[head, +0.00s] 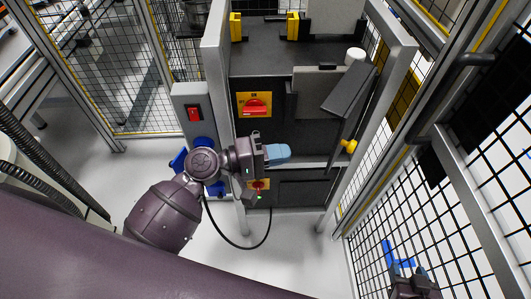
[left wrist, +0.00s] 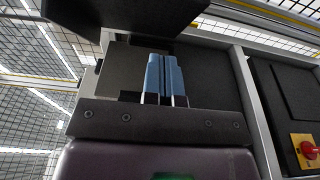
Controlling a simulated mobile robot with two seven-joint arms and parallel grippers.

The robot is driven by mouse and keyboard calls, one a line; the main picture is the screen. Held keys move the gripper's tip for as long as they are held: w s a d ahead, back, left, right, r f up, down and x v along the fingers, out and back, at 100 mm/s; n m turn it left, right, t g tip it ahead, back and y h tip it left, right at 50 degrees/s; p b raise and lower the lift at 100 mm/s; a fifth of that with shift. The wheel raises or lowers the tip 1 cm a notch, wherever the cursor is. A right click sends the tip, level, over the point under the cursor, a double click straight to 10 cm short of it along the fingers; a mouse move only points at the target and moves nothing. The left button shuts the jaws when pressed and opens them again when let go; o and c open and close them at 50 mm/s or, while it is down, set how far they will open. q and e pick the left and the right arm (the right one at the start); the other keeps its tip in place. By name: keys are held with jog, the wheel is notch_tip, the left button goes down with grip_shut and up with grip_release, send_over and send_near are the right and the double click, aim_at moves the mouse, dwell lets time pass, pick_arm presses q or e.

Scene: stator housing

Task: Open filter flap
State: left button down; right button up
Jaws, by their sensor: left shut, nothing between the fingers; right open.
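A dark grey plate (head: 350,89), which looks like the filter flap, sticks out at a tilt from the right side of the machine front. A flat grey panel (head: 314,84) lies beside it. In the left wrist view a dark plate (left wrist: 130,12), probably the flap, hangs across the top, beyond my fingers. My left gripper (head: 286,152) is below and left of the flap, apart from it. Its blue fingers are together and empty, as the left wrist view also shows (left wrist: 164,62). My right gripper (head: 398,258) is open and empty at the lower right, far from the flap.
A red switch on a yellow plate (head: 254,105) is on the machine front; another (head: 259,184) sits lower, near my left wrist. A yellow knob (head: 348,146) and a metal frame post (head: 368,110) stand to the right. Mesh fencing (head: 440,150) borders the right side.

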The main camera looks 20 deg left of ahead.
pick_arm(q)
jog(key=d+p, duration=0.1)
jog(key=d, duration=0.6)
jog(key=shift+w+d+p, duration=0.25)
jog(key=shift+w+p, duration=0.05)
jog(key=shift+w, duration=0.05)
pick_arm(e)
jog(key=shift+w+r, duration=0.2)
jog(key=shift+r, duration=0.95)
